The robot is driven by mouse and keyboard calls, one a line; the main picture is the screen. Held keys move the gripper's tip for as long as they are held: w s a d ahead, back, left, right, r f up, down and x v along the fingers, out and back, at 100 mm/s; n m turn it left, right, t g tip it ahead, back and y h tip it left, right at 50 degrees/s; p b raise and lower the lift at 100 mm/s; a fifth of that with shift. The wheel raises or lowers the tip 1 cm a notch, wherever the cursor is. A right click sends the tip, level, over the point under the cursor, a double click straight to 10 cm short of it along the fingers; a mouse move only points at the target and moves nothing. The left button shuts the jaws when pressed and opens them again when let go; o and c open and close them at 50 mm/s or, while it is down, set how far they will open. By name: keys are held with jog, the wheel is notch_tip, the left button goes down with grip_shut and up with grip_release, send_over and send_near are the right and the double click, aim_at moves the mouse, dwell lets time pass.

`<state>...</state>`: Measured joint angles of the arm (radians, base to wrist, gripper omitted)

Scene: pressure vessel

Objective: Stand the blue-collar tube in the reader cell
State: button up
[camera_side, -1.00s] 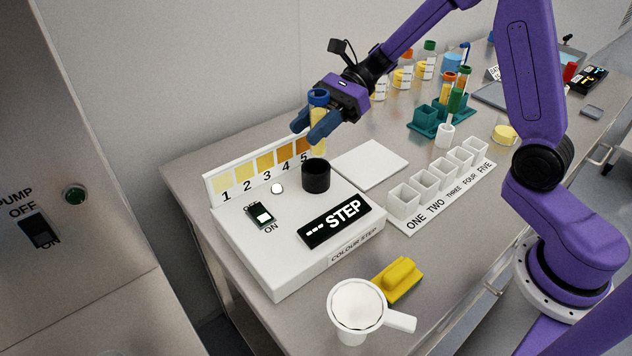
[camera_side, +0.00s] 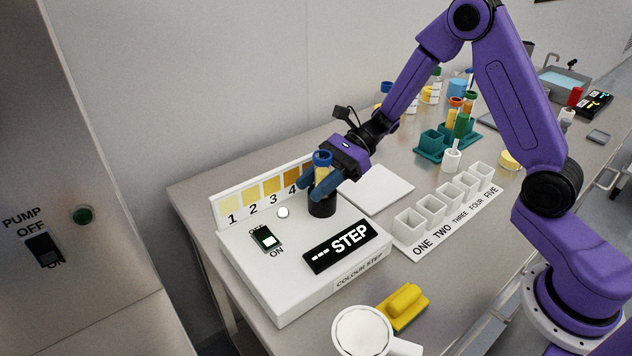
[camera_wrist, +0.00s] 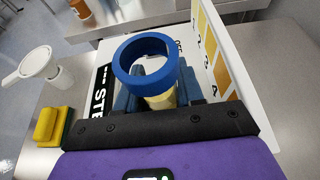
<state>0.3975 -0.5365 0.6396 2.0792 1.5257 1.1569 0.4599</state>
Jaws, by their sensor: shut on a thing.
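The blue-collar tube (camera_side: 322,160) is upright, with pale yellow contents, and its lower end is at the mouth of the black reader cell (camera_side: 322,207). How deep it sits inside is hidden by my fingers. My gripper (camera_side: 319,186) is shut on the tube just above the cell. In the wrist view the tube's blue collar (camera_wrist: 146,57) stands between my fingers (camera_wrist: 158,92), and the cell is hidden below. The white colour-step reader (camera_side: 290,300) has a display showing dashes and "STEP", and a lit switch (camera_side: 266,238).
A colour scale numbered from 1 (camera_side: 262,191) stands behind the cell. A white row of cups (camera_side: 447,205) and a flat white plate (camera_side: 385,186) lie to the right. A teal rack (camera_side: 432,142) with tubes is farther back. A yellow block (camera_side: 404,306) and white jug (camera_side: 362,332) stand in front.

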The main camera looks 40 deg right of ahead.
jog(key=shift+f, duration=0.1)
jog(key=o, duration=1)
